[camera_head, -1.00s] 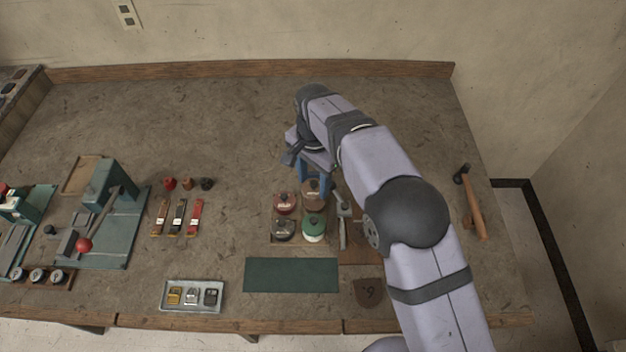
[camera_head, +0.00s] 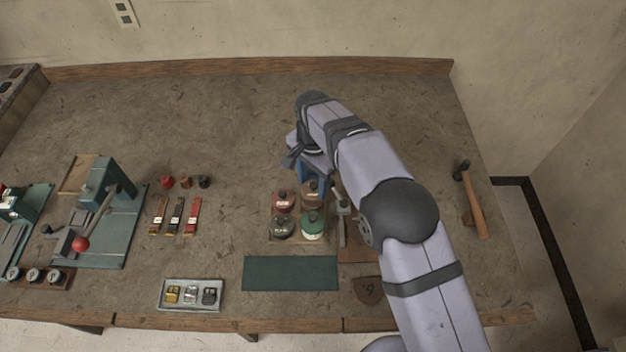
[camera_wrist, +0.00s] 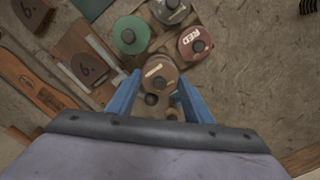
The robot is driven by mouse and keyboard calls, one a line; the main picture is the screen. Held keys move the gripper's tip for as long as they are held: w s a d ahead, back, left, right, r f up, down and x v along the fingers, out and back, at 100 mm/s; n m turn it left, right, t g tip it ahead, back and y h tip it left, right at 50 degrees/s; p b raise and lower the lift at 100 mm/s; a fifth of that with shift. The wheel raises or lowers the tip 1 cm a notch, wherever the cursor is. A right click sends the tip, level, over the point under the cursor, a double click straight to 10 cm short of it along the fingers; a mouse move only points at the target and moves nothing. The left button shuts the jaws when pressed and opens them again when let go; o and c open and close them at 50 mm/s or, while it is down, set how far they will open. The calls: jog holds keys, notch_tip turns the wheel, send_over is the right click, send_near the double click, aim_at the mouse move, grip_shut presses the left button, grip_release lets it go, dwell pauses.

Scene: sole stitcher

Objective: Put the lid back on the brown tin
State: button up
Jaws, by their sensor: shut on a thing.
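The brown tin (camera_head: 312,198) stands at the back right of a cluster of round tins; the wrist view shows its brown round shape and pale label (camera_wrist: 153,70). My gripper (camera_head: 312,178) is right over it, pointing down. In the wrist view its two blue fingers (camera_wrist: 157,97) are on either side, shut on the tin's brown lid. A dark knob (camera_wrist: 152,99) shows between them. The fingers hide part of the lid and rim, and I cannot tell whether the lid touches the tin.
Red (camera_head: 283,201), black (camera_head: 283,227) and green (camera_head: 313,226) tins stand close by, lids on. A hammer (camera_head: 474,205) lies at the right. A green mat (camera_head: 290,273) lies in front. The bench behind the tins is clear.

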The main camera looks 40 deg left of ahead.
aim_at(313, 191)
jog(key=shift+f+b, duration=0.85)
jog(key=shift+f, duration=0.95)
jog(key=shift+f, duration=0.2)
dwell(1.7)
jog(key=o, duration=1.6)
jog(key=shift+c, duration=0.2)
jog(key=shift+r+p, duration=0.1)
jog(key=shift+p, duration=0.25)
jog(key=shift+r+p, duration=2.4)
jog(key=shift+r, duration=1.05)
jog(key=shift+c, duration=0.2)
